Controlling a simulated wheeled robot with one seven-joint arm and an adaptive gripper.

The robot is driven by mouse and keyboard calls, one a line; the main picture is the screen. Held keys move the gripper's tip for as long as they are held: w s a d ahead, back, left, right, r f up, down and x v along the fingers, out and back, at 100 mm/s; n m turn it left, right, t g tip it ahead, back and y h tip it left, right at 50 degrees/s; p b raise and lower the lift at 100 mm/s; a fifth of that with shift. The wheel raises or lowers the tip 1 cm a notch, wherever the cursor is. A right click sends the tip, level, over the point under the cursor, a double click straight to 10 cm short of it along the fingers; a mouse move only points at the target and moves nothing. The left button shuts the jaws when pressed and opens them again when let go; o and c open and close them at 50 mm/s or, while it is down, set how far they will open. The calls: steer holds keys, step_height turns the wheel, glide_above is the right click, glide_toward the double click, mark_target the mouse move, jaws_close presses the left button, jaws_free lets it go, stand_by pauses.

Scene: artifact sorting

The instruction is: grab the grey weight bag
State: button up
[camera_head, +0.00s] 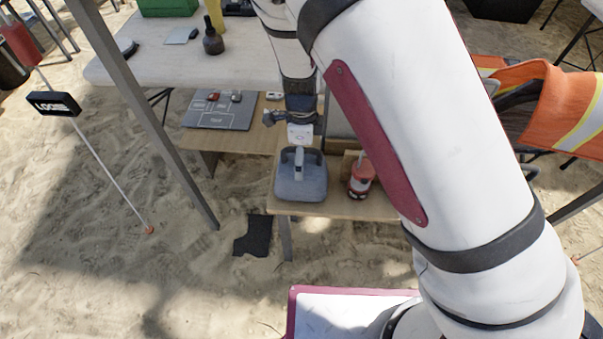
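The grey weight bag (302,187) sits on the low wooden shelf near its front left edge. It has a flat, rounded body, and a lighter grey upright part that looks like its handle rises from the middle. My gripper (300,135) points down directly above the bag, at the end of my white arm. Its lower end overlaps the top of the handle in the picture. The fingertips are too small and too hidden to make out, so I cannot tell whether they touch or close on the handle.
A red and white canister (361,178) stands close to the bag's right. A grey board (220,112) with small items lies at the shelf's back left. The pale tabletop (150,62) is above the shelf. An orange vest (563,105) hangs at right. Sand is open at left.

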step_height(320, 180, down, 4)
steer(key=shift+r+b, duration=0.1)
steer(key=shift+b, duration=0.35)
steer(key=c, duration=1.5)
steer(key=shift+r, duration=0.15)
steer(key=shift+c, duration=0.9)
